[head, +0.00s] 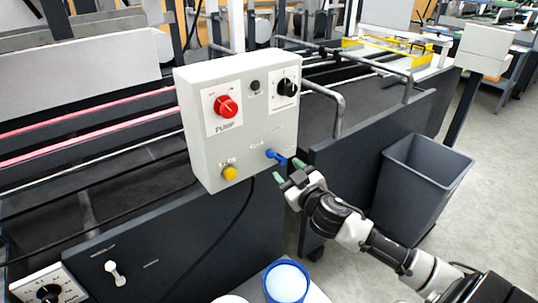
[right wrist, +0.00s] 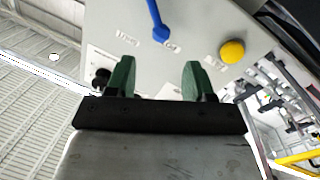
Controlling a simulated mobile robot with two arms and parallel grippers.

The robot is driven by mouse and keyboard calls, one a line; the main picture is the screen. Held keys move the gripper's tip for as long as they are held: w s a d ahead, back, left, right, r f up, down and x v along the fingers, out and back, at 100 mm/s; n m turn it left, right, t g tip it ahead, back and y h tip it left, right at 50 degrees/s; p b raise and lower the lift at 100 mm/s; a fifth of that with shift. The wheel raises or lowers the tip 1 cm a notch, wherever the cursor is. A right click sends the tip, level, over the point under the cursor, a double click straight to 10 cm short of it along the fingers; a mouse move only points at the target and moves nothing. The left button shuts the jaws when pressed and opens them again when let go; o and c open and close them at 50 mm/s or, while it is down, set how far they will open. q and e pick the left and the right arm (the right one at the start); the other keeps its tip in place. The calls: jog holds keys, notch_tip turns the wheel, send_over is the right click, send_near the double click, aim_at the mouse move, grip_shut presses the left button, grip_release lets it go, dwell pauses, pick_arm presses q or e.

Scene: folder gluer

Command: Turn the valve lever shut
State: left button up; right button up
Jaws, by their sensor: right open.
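The blue valve lever (head: 275,155) is on the lower right of the front face of a light grey control box (head: 262,112). In the right wrist view the lever (right wrist: 157,20) runs up from its round hub, slightly tilted, with small labels around it. My right gripper (head: 289,174) is open and empty, with green fingertips just below and to the right of the lever in the head view. In the right wrist view the fingers (right wrist: 157,78) are apart, and the lever lies beyond their tips, not between them. My left gripper is not in view.
The box also carries a red pump knob (head: 226,106), a black dial (head: 286,87) and a yellow button (head: 229,172). A grey bin (head: 415,185) stands on the floor at right. A blue-rimmed tub (head: 286,282) is below. A bent metal rail (head: 338,105) is right of the box.

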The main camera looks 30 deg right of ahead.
aim_at(272, 156)
jog(key=w, duration=0.3)
jog(key=w+p, duration=0.1)
jog(key=w, duration=0.5)
jog(key=shift+w+d, duration=0.25)
jog(key=shift+d, duration=0.05)
grip_shut()
